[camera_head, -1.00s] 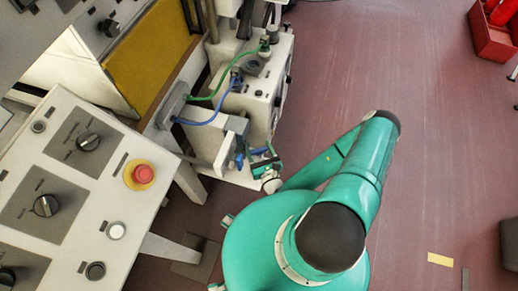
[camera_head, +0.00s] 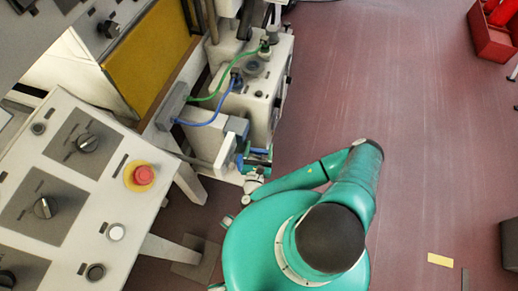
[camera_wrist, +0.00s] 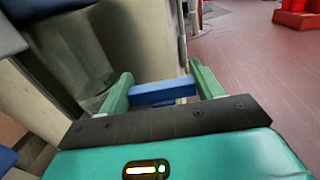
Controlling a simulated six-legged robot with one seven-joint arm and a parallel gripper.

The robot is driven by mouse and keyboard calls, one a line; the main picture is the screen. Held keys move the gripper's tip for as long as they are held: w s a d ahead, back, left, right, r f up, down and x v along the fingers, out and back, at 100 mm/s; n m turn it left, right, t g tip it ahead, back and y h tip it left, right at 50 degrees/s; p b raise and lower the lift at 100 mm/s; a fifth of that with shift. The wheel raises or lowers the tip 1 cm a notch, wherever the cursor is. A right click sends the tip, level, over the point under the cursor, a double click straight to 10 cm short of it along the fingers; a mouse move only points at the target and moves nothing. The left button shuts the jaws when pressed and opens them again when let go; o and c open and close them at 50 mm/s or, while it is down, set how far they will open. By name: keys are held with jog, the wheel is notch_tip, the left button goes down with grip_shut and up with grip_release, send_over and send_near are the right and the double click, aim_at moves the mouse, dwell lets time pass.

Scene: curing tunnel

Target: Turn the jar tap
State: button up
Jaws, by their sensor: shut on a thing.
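The blue tap handle (camera_wrist: 163,92) is a short bar that spans the gap between my two green fingers in the wrist view. My gripper (camera_wrist: 160,82) is shut on it, with a finger at each end of the bar. In the head view my gripper (camera_head: 257,158) is small, at the lower front of the white machine, beside blue parts of the tap (camera_head: 240,162). A greenish, see-through vessel (camera_wrist: 85,55), which looks like the jar, stands behind and left of the handle in the wrist view. The tap's spout and body are mostly hidden.
The white machine (camera_head: 255,100) carries green and blue hoses. A control panel (camera_head: 75,185) with knobs and a red stop button (camera_head: 144,174) stands at left. Red floor is open to the right, with a red crate (camera_head: 490,40) far off.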

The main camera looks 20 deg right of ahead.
jog(key=shift+s+a, duration=0.15)
jog(key=shift+s, duration=0.05)
jog(key=o, duration=0.9)
jog(key=shift+s+r, duration=0.1)
jog(key=shift+s, duration=0.05)
jog(key=shift+o, duration=0.4)
jog(key=shift+w, duration=0.25)
jog(key=shift+s, duration=0.1)
